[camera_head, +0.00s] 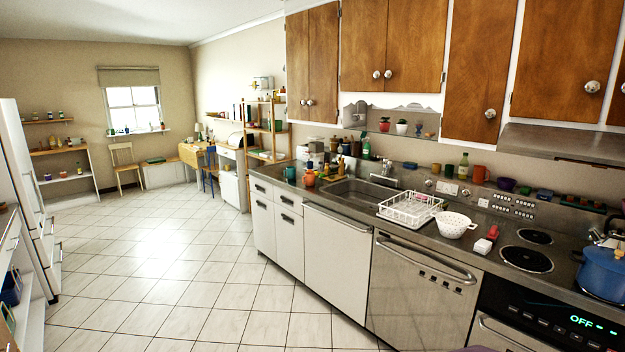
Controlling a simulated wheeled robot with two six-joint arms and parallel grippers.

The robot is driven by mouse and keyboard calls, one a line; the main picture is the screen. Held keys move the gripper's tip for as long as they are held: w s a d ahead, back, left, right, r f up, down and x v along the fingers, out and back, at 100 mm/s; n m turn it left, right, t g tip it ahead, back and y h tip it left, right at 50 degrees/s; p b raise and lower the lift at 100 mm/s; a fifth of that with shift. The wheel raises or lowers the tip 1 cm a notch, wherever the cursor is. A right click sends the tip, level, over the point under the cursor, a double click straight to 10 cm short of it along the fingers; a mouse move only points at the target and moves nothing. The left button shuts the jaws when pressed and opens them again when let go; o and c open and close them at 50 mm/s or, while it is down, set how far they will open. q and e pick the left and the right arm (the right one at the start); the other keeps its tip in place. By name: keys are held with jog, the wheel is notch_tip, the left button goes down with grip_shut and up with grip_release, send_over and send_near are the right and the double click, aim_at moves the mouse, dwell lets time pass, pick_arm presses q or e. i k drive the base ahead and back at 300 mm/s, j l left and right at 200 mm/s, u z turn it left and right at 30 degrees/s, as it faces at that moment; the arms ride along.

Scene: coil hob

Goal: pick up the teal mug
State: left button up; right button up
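A small teal mug (290,174) stands upright near the far left end of the metal counter (340,208). An orange-red pot or cup (310,178) stands just to its right, close to it. The mug is small in this view, and I cannot make out its handle clearly. Neither of my grippers shows in the head view.
The sink (358,192), white dish rack (410,208), white colander (454,224), coil hob (526,259) and blue pot (603,273) line the counter. White shelving and a fridge stand at the left. The tiled floor (180,270) between is clear.

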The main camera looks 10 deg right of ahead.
aim_at(291, 171)
jog(key=i, duration=2.05)
jog(key=i+u, duration=0.1)
jog(key=i, duration=0.95)
jog(key=i+l, duration=0.15)
jog(key=i, duration=0.85)
jog(key=i+l+u, duration=0.1)
jog(key=i, duration=0.95)
